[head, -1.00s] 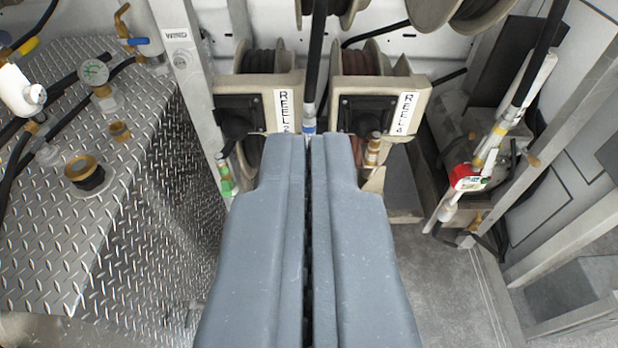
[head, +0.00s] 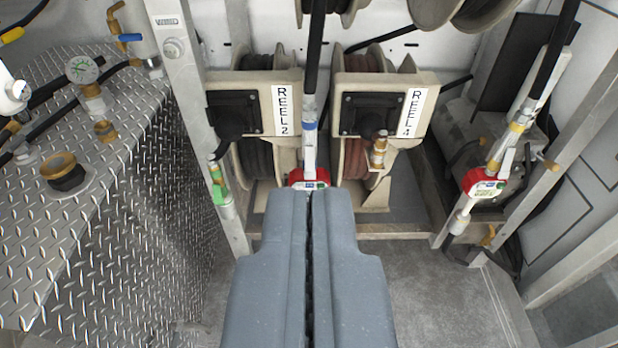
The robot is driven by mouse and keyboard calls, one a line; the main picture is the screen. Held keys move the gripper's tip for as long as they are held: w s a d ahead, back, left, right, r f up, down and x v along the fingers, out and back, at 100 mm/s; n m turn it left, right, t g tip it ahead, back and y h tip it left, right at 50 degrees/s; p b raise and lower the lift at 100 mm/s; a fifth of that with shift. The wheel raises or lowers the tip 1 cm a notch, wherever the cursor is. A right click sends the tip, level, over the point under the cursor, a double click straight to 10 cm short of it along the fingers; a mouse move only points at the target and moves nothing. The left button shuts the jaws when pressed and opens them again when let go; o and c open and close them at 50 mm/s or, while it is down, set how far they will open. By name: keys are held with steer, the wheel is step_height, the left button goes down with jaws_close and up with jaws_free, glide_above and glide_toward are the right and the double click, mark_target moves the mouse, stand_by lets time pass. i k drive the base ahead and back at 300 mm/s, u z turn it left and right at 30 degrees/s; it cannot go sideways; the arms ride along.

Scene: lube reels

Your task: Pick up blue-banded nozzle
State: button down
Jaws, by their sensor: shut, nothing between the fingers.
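The blue-banded nozzle (head: 310,150) hangs upright at the centre, between the two reels, below a black hose. It has a blue band, a pale grey tube and a red and white body. Its lower part is hidden behind my gripper. My gripper (head: 312,193) is shut and empty. Its tips overlap the bottom of the red body in the picture; I cannot tell whether they touch it.
Reel 2 (head: 272,90) and reel 4 (head: 398,80) flank the nozzle. A yellow-banded nozzle (head: 485,183) stands at right, and a green fitting (head: 220,194) at left. A diamond-plate box (head: 120,220) fills the left. The grey floor (head: 440,290) is open at right.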

mark_target(309, 118)
steer(key=i, duration=1.45)
